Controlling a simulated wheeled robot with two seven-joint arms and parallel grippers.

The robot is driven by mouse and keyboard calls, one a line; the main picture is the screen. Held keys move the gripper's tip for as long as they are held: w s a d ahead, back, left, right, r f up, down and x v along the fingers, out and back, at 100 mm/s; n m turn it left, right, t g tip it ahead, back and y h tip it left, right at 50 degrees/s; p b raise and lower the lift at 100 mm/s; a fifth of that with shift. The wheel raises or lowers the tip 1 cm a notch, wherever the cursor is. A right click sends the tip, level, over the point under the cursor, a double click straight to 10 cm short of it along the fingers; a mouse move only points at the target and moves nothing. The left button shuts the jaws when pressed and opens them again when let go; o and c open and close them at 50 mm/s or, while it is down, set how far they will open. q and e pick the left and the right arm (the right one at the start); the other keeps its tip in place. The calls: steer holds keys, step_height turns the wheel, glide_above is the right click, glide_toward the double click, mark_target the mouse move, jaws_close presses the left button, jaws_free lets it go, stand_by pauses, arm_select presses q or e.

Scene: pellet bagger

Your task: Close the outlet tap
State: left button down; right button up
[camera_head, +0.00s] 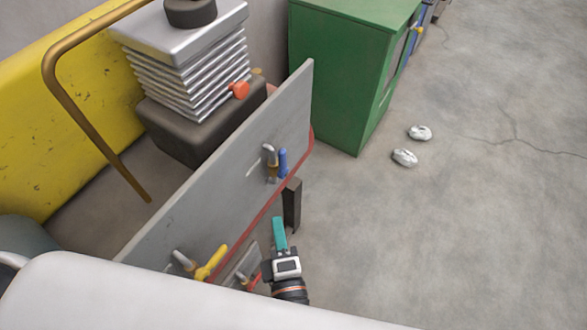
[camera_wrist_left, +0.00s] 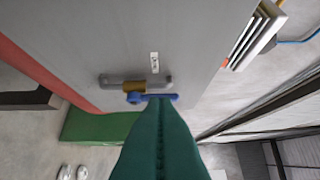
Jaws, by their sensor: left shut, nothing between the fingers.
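A tap with a blue lever (camera_head: 283,162) and brass body (camera_head: 271,172) sits on the grey panel (camera_head: 225,170) in the head view. In the left wrist view the blue lever (camera_wrist_left: 134,98) lies roughly parallel to its grey pipe (camera_wrist_left: 112,81). My left gripper (camera_head: 278,222) has teal fingers, which are shut and empty. In the wrist view the fingertips (camera_wrist_left: 156,101) overlap the lever's middle; I cannot tell whether they touch it. Lower on the panel are a yellow-levered tap (camera_head: 212,263) and a partly hidden red-handled one (camera_head: 252,281). The tap labels are not readable. My right gripper is not in view.
A green cabinet (camera_head: 338,75) stands beyond the panel. A dark post (camera_head: 292,204) stands just below the blue tap. A bellows unit with an orange knob (camera_head: 239,90) is behind the panel. Two white objects (camera_head: 404,158) lie on the floor. The floor to the right is open.

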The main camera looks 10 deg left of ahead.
arm_select(q)
steer(key=p, duration=0.3)
glide_toward(283, 164)
steer(key=shift+n+y, duration=0.3)
steer(key=shift+n, duration=0.1)
steer(key=w+a, duration=0.4)
steer(key=w, duration=0.1)
steer(key=shift+a+r, duration=0.25)
steer(key=shift+a, duration=0.05)
steer(key=shift+w+d+f, duration=0.1)
steer(key=shift+w+d, duration=0.15)
steer(key=shift+w, duration=0.25)
